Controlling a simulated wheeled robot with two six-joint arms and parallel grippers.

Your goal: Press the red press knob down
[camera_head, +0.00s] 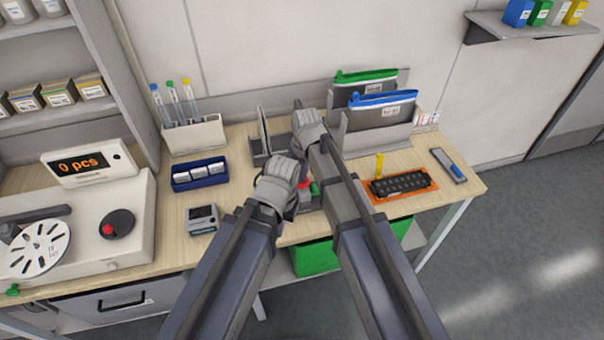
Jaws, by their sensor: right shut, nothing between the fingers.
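A small red knob (304,183) shows in the gap between my two arms, low over the table, with a bit of green beside it. Most of what it sits on is hidden by my arms. My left gripper (281,176) is just left of the red knob; its fingertips are not clear, so I cannot tell whether it is open or touching anything. My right gripper (307,128) is farther back, beyond the red knob, shut and empty. It is in front of the grey rack.
A counting machine (135,190) with another red knob (107,230) stands at left. A grey rack (377,137) holds green and blue pouches. A blue tray (200,185), a small grey device (201,219) and an orange mat with a black block (400,185) lie on the table.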

